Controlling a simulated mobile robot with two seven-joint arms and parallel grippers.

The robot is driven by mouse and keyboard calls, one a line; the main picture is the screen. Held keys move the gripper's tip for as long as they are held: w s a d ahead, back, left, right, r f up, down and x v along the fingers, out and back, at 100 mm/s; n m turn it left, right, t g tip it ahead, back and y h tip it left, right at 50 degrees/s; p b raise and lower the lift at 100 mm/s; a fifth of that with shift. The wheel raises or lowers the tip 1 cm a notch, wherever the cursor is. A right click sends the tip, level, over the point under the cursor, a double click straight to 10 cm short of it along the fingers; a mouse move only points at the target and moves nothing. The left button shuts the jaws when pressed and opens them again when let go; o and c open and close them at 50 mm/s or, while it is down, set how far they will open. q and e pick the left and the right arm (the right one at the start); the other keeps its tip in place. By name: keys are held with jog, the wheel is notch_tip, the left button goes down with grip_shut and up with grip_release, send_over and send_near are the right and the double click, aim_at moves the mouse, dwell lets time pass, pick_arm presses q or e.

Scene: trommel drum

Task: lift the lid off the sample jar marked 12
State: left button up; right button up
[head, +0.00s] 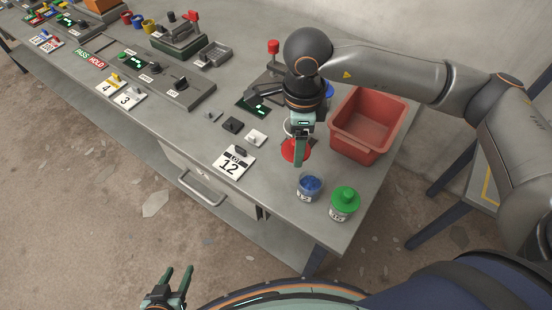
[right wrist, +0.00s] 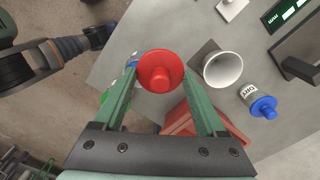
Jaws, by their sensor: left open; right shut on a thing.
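A sample jar (head: 309,188) with blue contents stands open-topped on the table near its front right corner; its small label seems to read 12. My right gripper (head: 298,160) is shut on a red lid (head: 289,150), held up and to the left of this jar in the head view, apart from it. In the right wrist view the red lid (right wrist: 160,72) sits between the fingertips and hides most of what is below. My left gripper (head: 178,280) is open and empty, off the table's front edge.
A green-lidded jar (head: 344,203) stands right beside the open jar. A red bin (head: 346,142) is behind them. A white cup (right wrist: 223,70) and a blue-lidded jar (right wrist: 259,102) stand nearby. A LOT 12 card (head: 232,162) lies left.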

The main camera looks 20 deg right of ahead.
aim_at(286, 149)
jog(key=m, duration=0.1)
jog(key=f+m, duration=0.1)
jog(key=m, duration=0.1)
jog(key=a+m, duration=0.1)
jog(key=shift+w+f+b, duration=0.2)
jog(key=shift+f+b, duration=0.05)
jog(key=shift+b, duration=0.05)
jog(key=m, duration=0.2)
jog(key=f+m, duration=0.1)
jog(key=m, duration=0.1)
jog(key=a+f+m+b, duration=0.1)
jog(key=m, duration=0.2)
jog(key=shift+w, duration=0.25)
jog(key=f+m, duration=0.1)
jog(key=m, duration=0.2)
jog(key=a+m, duration=0.1)
jog(key=m, duration=0.3)
jog(key=a+f+m+b, duration=0.1)
jog(key=m, duration=0.2)
jog(key=shift+w+f+m, duration=0.3)
jog(key=shift+f+m, duration=0.05)
jog(key=shift+m, duration=0.05)
jog(key=shift+f+b, duration=1)
jog(key=shift+f, duration=0.25)
jog(key=shift+f+b, duration=0.5)
jog(key=shift+f, duration=0.4)
